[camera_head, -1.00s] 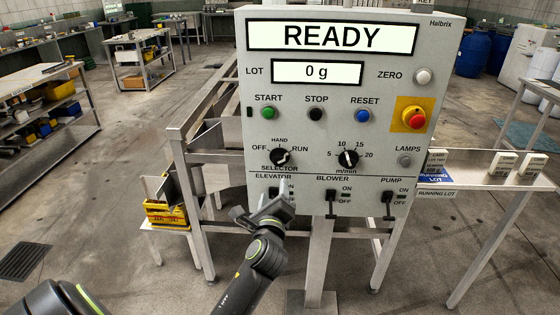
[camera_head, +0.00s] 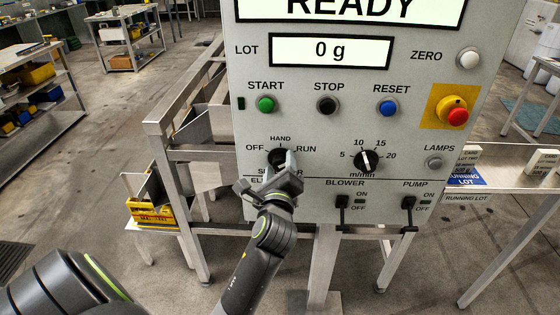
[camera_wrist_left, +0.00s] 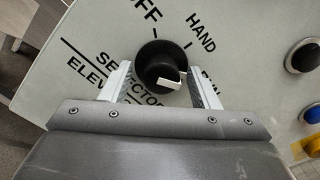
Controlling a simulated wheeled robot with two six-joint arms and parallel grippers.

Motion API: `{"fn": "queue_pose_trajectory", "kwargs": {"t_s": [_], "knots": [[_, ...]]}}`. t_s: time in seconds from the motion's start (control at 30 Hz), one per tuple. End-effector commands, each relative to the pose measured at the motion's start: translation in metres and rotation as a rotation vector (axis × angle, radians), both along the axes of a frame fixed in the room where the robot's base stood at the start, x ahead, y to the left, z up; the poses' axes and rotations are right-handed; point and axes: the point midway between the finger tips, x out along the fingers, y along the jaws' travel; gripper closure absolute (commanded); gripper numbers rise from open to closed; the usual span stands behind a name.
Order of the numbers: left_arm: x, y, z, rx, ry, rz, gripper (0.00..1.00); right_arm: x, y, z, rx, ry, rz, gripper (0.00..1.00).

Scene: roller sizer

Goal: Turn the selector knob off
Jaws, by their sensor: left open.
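The selector knob (camera_head: 279,157) is a black round knob on the grey control panel, with OFF to its left, HAND above and RUN to its right. In the left wrist view the knob (camera_wrist_left: 160,66) shows a white mark at its lower right, toward the RUN side; its exact setting is hard to tell. My left gripper (camera_head: 281,163) is open in front of the knob. In the wrist view its fingers (camera_wrist_left: 163,84) stand on either side of the knob's lower part; contact cannot be told. The gripper hides much of the SELECTOR and ELEVATOR labels. My right gripper is not in view.
Above the knob are the green START (camera_head: 265,104), black STOP (camera_head: 327,105) and blue RESET (camera_head: 387,108) buttons. The speed dial (camera_head: 367,160) sits to the right. A red emergency button (camera_head: 455,113) is farther right. Blower (camera_head: 342,203) and pump (camera_head: 409,204) switches are below.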

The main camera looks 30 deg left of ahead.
Motion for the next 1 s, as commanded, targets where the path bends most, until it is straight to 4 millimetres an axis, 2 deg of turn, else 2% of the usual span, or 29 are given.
{"fn": "queue_pose_trajectory", "kwargs": {"t_s": [0.33,0.67,1.0], "knots": [[-0.0004,-0.0004,0.0001,-0.001,0.000,0.001,0.46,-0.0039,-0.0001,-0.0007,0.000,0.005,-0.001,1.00],[-0.0004,-0.0004,0.0000,-0.001,0.000,0.001,0.89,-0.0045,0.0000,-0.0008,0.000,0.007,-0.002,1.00],[-0.0004,-0.0003,0.0007,-0.044,-0.026,0.001,0.89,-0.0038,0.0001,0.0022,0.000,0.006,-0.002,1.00]]}}
